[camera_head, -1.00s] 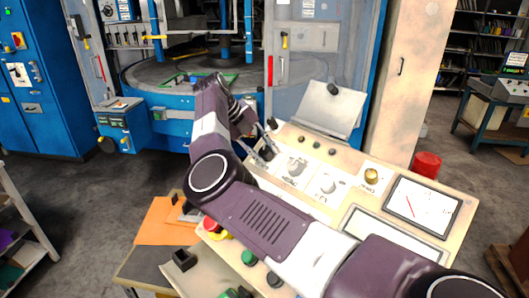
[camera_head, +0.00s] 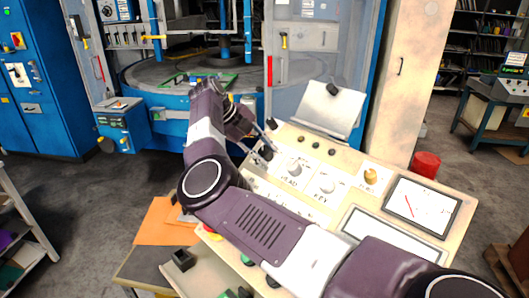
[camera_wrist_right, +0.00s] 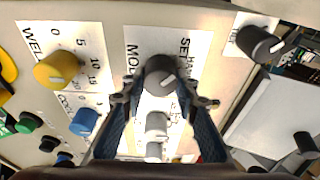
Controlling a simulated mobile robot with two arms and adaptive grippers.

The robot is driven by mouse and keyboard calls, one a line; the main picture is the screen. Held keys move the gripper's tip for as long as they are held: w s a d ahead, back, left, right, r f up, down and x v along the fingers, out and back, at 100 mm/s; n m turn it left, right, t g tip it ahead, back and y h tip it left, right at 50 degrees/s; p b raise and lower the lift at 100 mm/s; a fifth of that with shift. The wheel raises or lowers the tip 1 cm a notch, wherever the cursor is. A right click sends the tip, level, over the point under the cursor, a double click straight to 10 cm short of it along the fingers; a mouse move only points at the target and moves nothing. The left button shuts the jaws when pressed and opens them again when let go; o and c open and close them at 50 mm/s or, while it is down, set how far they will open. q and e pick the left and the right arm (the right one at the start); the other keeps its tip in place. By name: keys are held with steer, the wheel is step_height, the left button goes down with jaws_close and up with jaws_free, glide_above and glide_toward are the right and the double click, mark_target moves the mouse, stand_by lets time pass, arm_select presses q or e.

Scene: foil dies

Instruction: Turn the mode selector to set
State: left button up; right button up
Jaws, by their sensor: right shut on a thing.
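The mode selector is a dark grey round knob (camera_wrist_right: 160,76) with a pale pointer mark, on a white label plate (camera_wrist_right: 140,45) with "MOD", "SET" and "HAND" readable in the right wrist view. Its mark appears to point to the lower right in that view; "SET" is printed up and right of the knob. My right gripper (camera_wrist_right: 164,101) has a fingertip on each side of the knob and is shut on it. In the head view my right gripper (camera_head: 267,144) is at the panel's left edge, and my wrist and fingers hide the selector. My left gripper is not in view.
The sloped cream panel (camera_head: 350,172) carries other knobs, including a yellow one (camera_wrist_right: 57,69) and a blue one (camera_wrist_right: 85,121) near my fingers. A dark knob (camera_wrist_right: 260,43) is on the other side. A tilted plate (camera_head: 328,108) stands behind the panel.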

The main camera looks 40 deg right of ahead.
steer(key=o, duration=1.1)
steer(key=v, duration=1.2)
steer(key=shift+w+a, duration=0.1)
